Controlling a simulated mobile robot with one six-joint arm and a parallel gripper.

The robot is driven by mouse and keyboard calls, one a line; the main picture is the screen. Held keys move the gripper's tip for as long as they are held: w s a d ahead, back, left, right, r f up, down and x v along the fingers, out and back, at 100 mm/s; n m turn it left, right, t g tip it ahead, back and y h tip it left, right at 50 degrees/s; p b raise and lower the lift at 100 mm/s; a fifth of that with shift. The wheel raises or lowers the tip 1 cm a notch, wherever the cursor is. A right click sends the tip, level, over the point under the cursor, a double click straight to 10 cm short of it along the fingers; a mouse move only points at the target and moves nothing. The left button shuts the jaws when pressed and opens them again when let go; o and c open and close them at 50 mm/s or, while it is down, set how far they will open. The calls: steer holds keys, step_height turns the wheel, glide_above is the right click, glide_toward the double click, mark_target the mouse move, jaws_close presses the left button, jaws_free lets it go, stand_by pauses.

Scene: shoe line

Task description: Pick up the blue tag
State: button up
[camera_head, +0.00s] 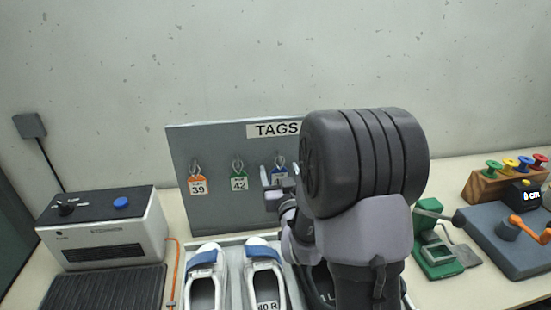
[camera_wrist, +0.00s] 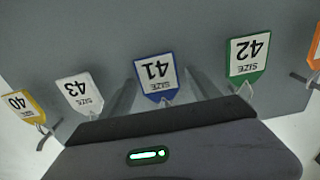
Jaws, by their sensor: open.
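The blue tag (camera_head: 280,174) hangs from a hook on the grey tag board, partly hidden by my arm in the head view. In the wrist view the blue tag (camera_wrist: 156,75) reads 41 upside down and sits near the middle. My gripper (camera_head: 269,187) is open and empty in front of the board, close to the blue tag. In the wrist view a finger shows on each side of the tag, apart from it. The exact depth between fingers and tag is hard to tell.
The green tag (camera_head: 239,177) and orange tag (camera_head: 198,185) hang left of the blue one. A white tag (camera_wrist: 79,93) and yellow tag (camera_wrist: 24,106) hang on its other side. White shoes (camera_head: 264,277) lie below the board (camera_head: 218,145). A machine (camera_head: 105,230) stands left.

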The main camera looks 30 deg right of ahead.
steer(key=shift+a+r, duration=0.1)
steer(key=shift+s, duration=0.15)
steer(key=c, duration=1.4)
steer(key=shift+c, duration=0.2)
steer(key=shift+r, duration=0.1)
